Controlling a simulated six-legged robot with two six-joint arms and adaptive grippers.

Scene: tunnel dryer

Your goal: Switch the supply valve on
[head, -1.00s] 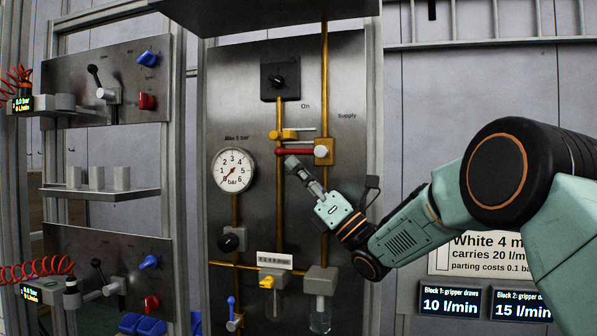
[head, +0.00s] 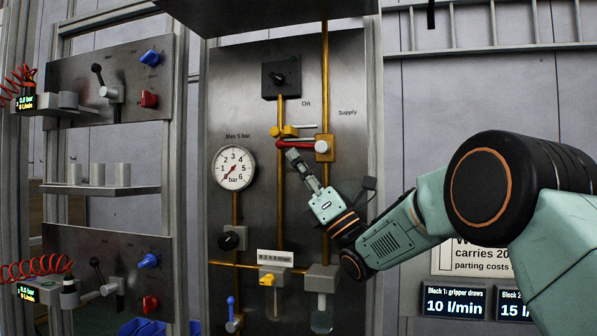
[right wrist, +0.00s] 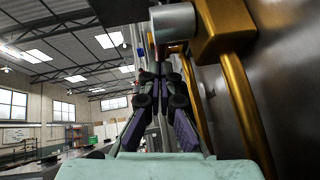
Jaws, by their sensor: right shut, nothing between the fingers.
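The supply valve (head: 325,148) is a brass block with a silver cap on the right-hand brass pipe of the steel panel. Its red lever (head: 296,145) points left, with the free end tilted very slightly up. "On" is printed above it and "Supply" to its upper right. My right gripper (head: 292,155) is shut and empty, its fingertips just under the lever near the free end. I cannot tell for sure whether they touch it. In the right wrist view the shut fingers (right wrist: 155,76) point past the valve block (right wrist: 222,28), and the lever is mostly hidden. My left gripper is out of view.
A yellow-handled fitting (head: 290,131) sits just above the lever. A gauge (head: 234,168) near zero is to the left, a black knob (head: 279,80) above. A bowl (head: 321,320) hangs below. Brass pipes run close behind the gripper.

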